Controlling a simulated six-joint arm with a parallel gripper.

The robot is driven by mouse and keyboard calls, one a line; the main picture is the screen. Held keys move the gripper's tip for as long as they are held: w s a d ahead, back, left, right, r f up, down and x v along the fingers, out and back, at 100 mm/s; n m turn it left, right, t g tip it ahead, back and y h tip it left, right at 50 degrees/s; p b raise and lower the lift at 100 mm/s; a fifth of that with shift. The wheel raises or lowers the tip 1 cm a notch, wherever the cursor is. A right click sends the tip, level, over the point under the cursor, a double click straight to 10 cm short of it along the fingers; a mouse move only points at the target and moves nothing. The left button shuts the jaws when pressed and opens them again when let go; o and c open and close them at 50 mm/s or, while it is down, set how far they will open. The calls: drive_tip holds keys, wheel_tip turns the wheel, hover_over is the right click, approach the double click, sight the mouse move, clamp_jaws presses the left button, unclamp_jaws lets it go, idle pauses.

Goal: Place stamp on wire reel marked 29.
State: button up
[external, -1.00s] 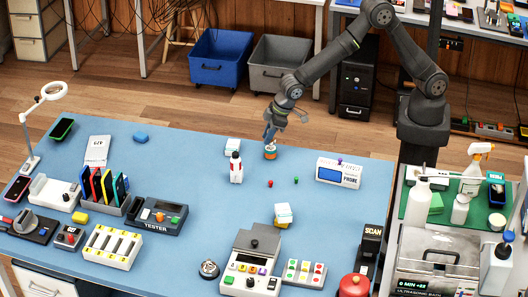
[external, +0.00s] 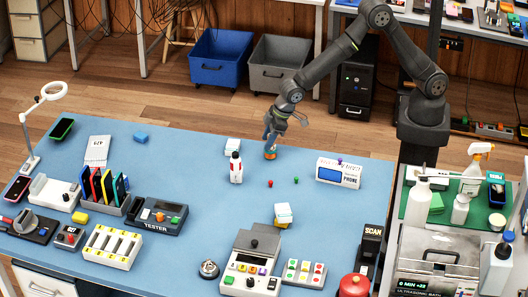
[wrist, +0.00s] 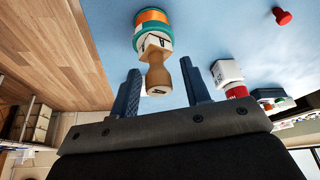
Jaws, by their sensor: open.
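A wire reel with orange winding and teal rims (wrist: 152,17) stands on the blue bench; it also shows below my gripper in the external view (external: 271,155). A wooden stamp (wrist: 158,76) stands with its handle toward my gripper and its far end at the reel's white, dark-marked face (wrist: 156,41). It appears to rest on that face, but exact contact cannot be told. My gripper (wrist: 161,82) is open, with a blue finger on each side of the handle and gaps visible between. It also shows in the external view (external: 270,138). The number 29 is not readable.
A white bottle with a red band (external: 236,168) and a white block (external: 232,147) stand left of the reel. A small red piece (external: 270,184) and green piece (external: 296,180) lie in front. A phone display box (external: 339,173) stands right. Bench space between them is clear.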

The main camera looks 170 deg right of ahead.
drive_tip(key=v, duration=1.1)
drive_tip(key=shift+r, duration=0.4)
drive_tip(key=shift+a, duration=0.15)
drive_tip(key=x, duration=1.2)
drive_tip(key=shift+s, duration=0.1)
drive_tip(key=shift+r, duration=1.6)
